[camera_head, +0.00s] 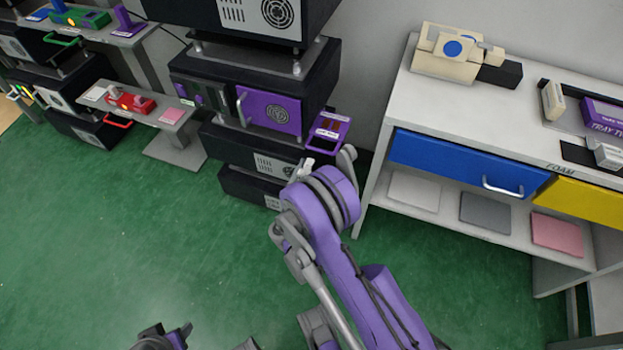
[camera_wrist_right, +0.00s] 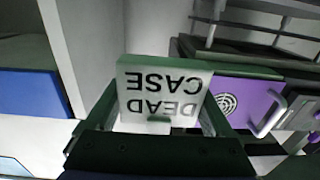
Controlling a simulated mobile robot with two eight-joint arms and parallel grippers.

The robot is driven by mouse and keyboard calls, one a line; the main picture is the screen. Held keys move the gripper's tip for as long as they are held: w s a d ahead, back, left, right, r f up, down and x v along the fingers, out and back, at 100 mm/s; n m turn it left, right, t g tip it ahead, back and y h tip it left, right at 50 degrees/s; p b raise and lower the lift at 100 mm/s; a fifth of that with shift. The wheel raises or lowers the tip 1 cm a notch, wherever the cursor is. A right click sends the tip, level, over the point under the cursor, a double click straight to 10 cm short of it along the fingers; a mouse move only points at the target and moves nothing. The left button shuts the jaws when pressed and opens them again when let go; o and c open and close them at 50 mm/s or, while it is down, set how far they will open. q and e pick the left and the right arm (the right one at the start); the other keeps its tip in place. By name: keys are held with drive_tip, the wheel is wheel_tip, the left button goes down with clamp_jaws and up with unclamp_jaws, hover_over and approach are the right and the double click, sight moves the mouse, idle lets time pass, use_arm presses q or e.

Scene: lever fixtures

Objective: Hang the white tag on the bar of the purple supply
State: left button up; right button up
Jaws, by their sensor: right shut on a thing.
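The purple supply (camera_head: 268,110) is a purple front panel with a round vent in the dark rack. Its grey bar (camera_head: 241,107) is a vertical handle at the panel's left side. In the right wrist view the supply (camera_wrist_right: 240,100) and its bar (camera_wrist_right: 268,116) show at the right. My right gripper (camera_wrist_right: 160,125) is shut on the white tag (camera_wrist_right: 165,92), whose lettering "DEAD CASE" appears upside down.
A white shelf unit (camera_head: 450,115) with a blue drawer (camera_head: 465,163) and a yellow drawer stands at the right. More dark rack units and a small bench (camera_head: 135,108) with a red device stand at the left. The green floor (camera_head: 110,240) is clear in front.

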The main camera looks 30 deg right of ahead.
drive_tip(key=w+d+f, duration=0.2)
drive_tip(key=w+d, duration=0.3)
drive_tip(key=d, duration=0.1)
drive_tip(key=shift+d+p, duration=0.2)
drive_tip(key=shift+p, duration=0.1)
idle(0.6)
drive_tip(key=o, duration=1.1)
drive_tip(key=shift+s+a, duration=0.1)
